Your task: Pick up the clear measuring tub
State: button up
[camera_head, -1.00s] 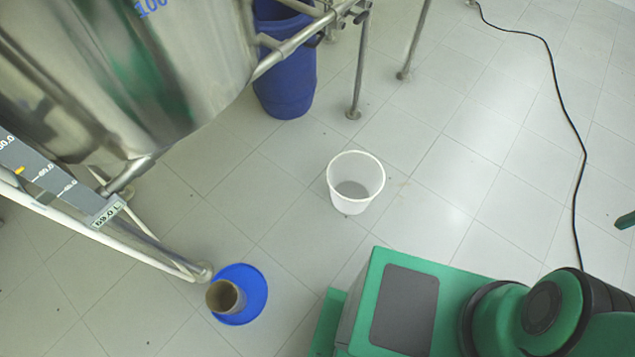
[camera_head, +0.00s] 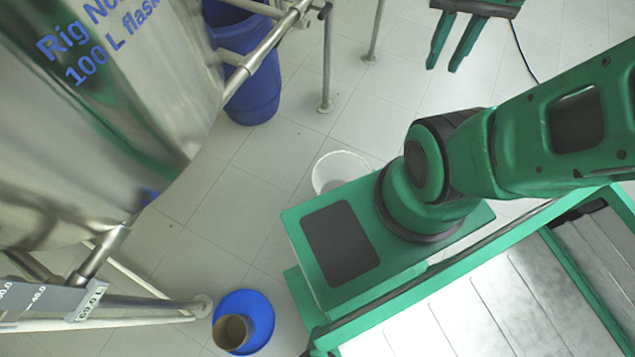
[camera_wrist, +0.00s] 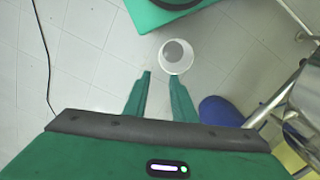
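The clear measuring tub (camera_head: 338,163) is a whitish, see-through open tub standing upright on the tiled floor. In the head view my own base hides its lower right part. It also shows whole in the wrist view (camera_wrist: 176,56), beyond my fingertips. My gripper (camera_head: 442,62) is at the top of the head view, above the floor and apart from the tub. Its two green fingers are spread with a gap between them and nothing in it, as the wrist view also shows (camera_wrist: 160,80).
A steel reactor vessel (camera_head: 110,110) on a tubular frame fills the left. A blue barrel (camera_head: 250,95) stands behind the frame. A black cable (camera_wrist: 44,50) lies on the floor.

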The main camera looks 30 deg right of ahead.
jog(key=w+d+f+n, duration=0.2)
jog(key=w+d+f, duration=0.15)
jog(key=w, duration=0.45)
jog(key=w+d+f+n, duration=0.1)
jog(key=w+d+f, duration=0.2)
jog(key=w+f, duration=0.35)
jog(key=w+d+f+n, duration=0.2)
jog(key=w+f, duration=0.7)
jog(key=n+y, duration=0.1)
jog(key=n, duration=0.4)
send_over(357, 168)
jog(key=w+d, duration=0.1)
notch_tip(357, 168, down, 56)
jog(key=r, duration=0.1)
jog(key=shift+s+a+f, duration=0.1)
jog(key=shift+a+f, duration=0.05)
jog(key=shift+f, duration=0.9)
jog(key=shift+s+a+f, duration=0.1)
jog(key=shift+s+f, duration=0.05)
jog(key=shift+f, duration=0.9)
jog(key=shift+s+a+f, duration=0.1)
jog(key=shift+a+f, duration=0.05)
jog(key=shift+f, duration=0.9)
grip_shut()
